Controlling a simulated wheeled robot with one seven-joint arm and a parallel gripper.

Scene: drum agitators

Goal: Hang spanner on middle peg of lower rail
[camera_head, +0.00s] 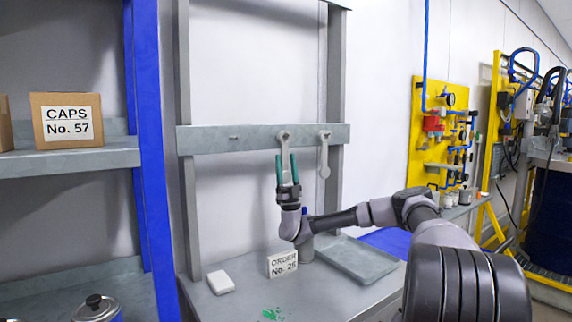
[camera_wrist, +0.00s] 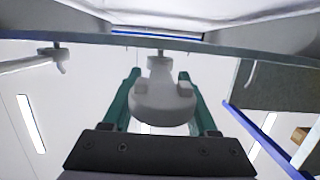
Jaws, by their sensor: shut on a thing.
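The grey lower rail (camera_head: 210,140) crosses the two posts behind the bench. A bare peg (camera_head: 234,137) shows at its left, and another spanner (camera_head: 324,155) hangs at its right. My gripper (camera_head: 287,160) points upward, its teal fingers shut on a pale grey spanner (camera_head: 284,143). The spanner is upright, its upper end in front of the rail between the bare peg and the hanging spanner. In the wrist view, the held spanner (camera_wrist: 160,100) reaches up to the rail (camera_wrist: 230,52) between my fingers. The middle peg is mostly hidden; I cannot tell whether the spanner's end is around it.
The bench below holds a white block (camera_head: 220,282), an order sign (camera_head: 283,264) and a grey tray (camera_head: 357,258). A blue shelf post (camera_head: 147,130) stands at left, with a caps box (camera_head: 67,120) beyond. A yellow panel (camera_head: 428,125) is at right.

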